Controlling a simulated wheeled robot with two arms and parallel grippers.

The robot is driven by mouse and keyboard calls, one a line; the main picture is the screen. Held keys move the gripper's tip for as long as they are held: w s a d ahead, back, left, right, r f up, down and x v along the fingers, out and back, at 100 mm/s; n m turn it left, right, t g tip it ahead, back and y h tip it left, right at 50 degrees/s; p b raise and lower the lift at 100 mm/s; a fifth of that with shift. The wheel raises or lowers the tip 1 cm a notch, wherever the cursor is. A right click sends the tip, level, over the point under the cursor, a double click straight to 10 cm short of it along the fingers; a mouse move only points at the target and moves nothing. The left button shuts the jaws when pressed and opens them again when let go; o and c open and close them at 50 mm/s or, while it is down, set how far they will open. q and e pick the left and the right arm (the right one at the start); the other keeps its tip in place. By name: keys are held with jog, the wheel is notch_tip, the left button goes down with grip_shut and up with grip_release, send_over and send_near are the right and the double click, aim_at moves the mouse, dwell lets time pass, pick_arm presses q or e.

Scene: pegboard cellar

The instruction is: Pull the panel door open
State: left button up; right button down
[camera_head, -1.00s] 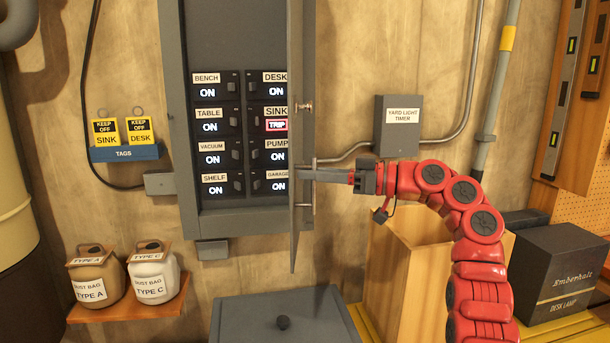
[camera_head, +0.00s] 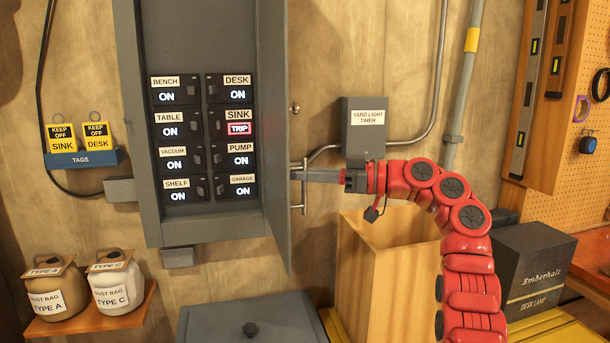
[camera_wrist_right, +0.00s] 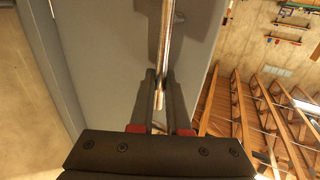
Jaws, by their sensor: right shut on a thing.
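The grey panel door (camera_head: 274,130) stands open on the right side of the grey breaker panel (camera_head: 150,120), swung out toward me. Its metal bar handle (camera_head: 304,194) is on the door's outer face. My right gripper (camera_head: 306,174) is shut on this handle, reaching in from the right. In the right wrist view, the handle bar (camera_wrist_right: 168,40) runs between the two dark fingers (camera_wrist_right: 159,90), with the door's grey face (camera_wrist_right: 105,45) behind. Inside the panel, two columns of labelled breakers read ON, except SINK (camera_head: 238,128), which reads TRIP in red. My left gripper is not in view.
A grey yard light timer box (camera_head: 366,125) is on the wall right of the door. A tall wooden bin (camera_head: 385,280) stands below my right arm, beside a desk lamp box (camera_head: 535,270).

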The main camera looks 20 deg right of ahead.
jog(key=c, duration=0.9)
grip_release()
jog(key=shift+w, duration=0.1)
jog(key=shift+b+v, duration=1.6)
jog(key=shift+v, duration=7.15)
